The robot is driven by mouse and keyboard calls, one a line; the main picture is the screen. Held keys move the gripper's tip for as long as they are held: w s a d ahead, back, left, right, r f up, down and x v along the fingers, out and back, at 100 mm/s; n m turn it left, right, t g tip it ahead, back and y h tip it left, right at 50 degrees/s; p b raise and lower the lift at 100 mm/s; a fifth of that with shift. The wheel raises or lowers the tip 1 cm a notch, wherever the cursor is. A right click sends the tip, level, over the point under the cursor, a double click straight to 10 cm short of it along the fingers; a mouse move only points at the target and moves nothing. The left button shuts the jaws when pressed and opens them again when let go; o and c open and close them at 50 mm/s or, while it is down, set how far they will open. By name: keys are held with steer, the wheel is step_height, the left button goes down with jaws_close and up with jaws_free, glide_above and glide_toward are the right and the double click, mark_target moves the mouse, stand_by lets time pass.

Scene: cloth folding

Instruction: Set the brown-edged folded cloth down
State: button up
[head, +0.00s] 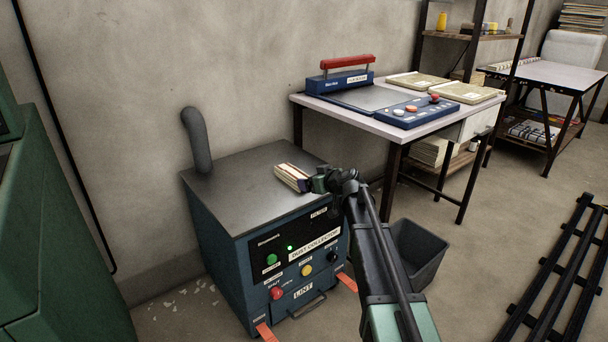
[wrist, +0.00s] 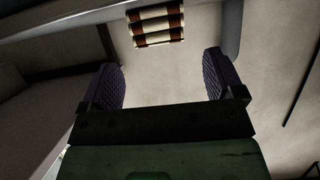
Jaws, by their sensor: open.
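The brown-edged folded cloth (head: 292,177), a small cream stack with brown edges, is on the steel top of the dust collector (head: 240,184), near its right side. In the wrist view the cloth (wrist: 157,27) shows its layered brown and cream edge, just beyond the fingertips. My gripper (head: 317,182) is right beside the cloth in the head view, at its right end. In the wrist view my gripper (wrist: 160,62) has its two fingers wide apart with nothing between them. The side of the cloth away from me is hidden.
A grey pipe (head: 197,140) rises from the collector's back left corner. A table (head: 452,130) with a blue press (head: 346,84) stands behind to the right. A dark bin (head: 418,253) is on the floor beside my arm. The collector's left top is clear.

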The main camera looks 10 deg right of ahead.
steer(key=s+a+f+m+g+h, duration=0.1)
steer(key=s+f+g+h, duration=0.1)
steer(key=s, duration=1)
steer(key=s+a+f+m+g+h, duration=0.1)
steer(key=s+f+g, duration=0.3)
steer(key=s, duration=0.9)
steer(key=s+a+f+m+g+h, duration=0.1)
steer(key=s+g, duration=0.4)
steer(key=s, duration=0.8)
steer(key=shift+s+a+f+m+g+h+p, duration=0.2)
steer(key=shift+a+f+m+g+h+p, duration=0.2)
steer(key=shift+f+m+h, duration=0.65)
steer(key=shift+o, duration=0.4)
steer(key=shift+s+d+r, duration=0.1)
steer(key=shift+d, duration=0.05)
